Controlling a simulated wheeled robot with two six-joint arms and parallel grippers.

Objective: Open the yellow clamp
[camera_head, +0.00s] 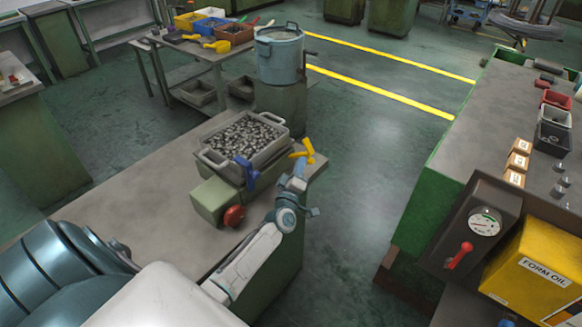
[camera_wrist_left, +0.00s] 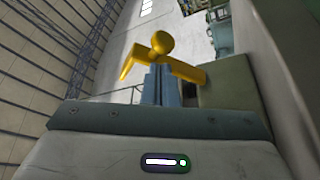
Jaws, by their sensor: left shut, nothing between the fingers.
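The yellow clamp (camera_head: 304,152) sits at the right end of the green fixture that holds a grey tray (camera_head: 206,160) of metal parts. Its handle stands up. In the left wrist view the yellow clamp (camera_wrist_left: 170,62) has a round knob above a bar, with a thin arm slanting down left. My left gripper (camera_head: 299,168) is just below the clamp, fingers together and empty. Its fingertips (camera_wrist_left: 157,73) overlap the clamp's bar in the left wrist view; I cannot tell whether they touch. My right gripper is not in view.
A blue clamp (camera_head: 246,173) and a red knob (camera_head: 234,215) are on the fixture's near side. A blue-grey pot (camera_head: 279,55) stands behind the tray. The bench top (camera_head: 140,215) is bare to the left. Open floor lies to the right, before another bench (camera_head: 487,115).

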